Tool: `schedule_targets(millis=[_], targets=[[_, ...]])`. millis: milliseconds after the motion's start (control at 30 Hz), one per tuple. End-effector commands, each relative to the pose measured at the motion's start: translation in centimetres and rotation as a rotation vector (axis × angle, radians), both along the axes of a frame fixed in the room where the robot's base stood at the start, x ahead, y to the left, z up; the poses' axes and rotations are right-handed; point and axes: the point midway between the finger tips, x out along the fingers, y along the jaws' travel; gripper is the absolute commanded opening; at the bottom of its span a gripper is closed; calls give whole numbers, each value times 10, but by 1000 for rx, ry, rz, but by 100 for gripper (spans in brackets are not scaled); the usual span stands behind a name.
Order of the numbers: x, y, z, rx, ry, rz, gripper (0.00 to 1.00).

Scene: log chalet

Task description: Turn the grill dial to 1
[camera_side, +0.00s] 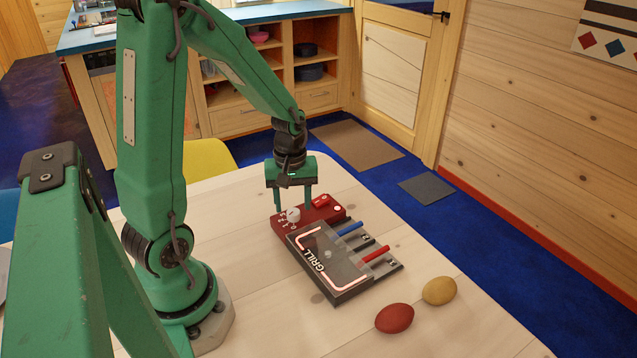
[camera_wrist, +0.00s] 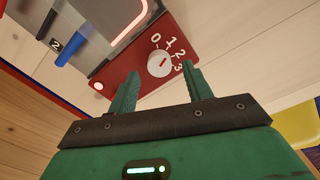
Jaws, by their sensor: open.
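The grill (camera_side: 346,285) is a dark plate with glowing lines, lying on the pale table. Its red control panel (camera_side: 328,214) runs along the back edge. The white round grill dial (camera_side: 293,215) sits on this panel; in the wrist view the dial (camera_wrist: 160,64) bears a short red mark, with numbers 0, 1, 2 and 3 around it. I cannot tell surely which number the mark points at. My gripper (camera_side: 292,208) is open above the panel, pointing down. In the wrist view the fingertips (camera_wrist: 160,72) stand on either side of the dial, apparently not touching it.
A blue-handled slider (camera_side: 350,229) and a red-handled one (camera_side: 376,253) stick out at the grill's right side. A red egg (camera_side: 394,318) and a yellow egg (camera_side: 439,291) lie at the front right. The table (camera_side: 255,310) is clear left of the grill.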

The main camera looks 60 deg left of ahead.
Motion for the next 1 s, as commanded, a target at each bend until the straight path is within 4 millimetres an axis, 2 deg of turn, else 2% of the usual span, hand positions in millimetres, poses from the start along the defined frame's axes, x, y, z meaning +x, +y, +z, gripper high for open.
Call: schedule_targets(millis=[300, 500, 1000], targets=[[1, 0, 39, 2, -4, 0, 50], [1, 0, 56, 1, -3, 0, 50], [0, -1, 60, 2, -4, -7, 50]])
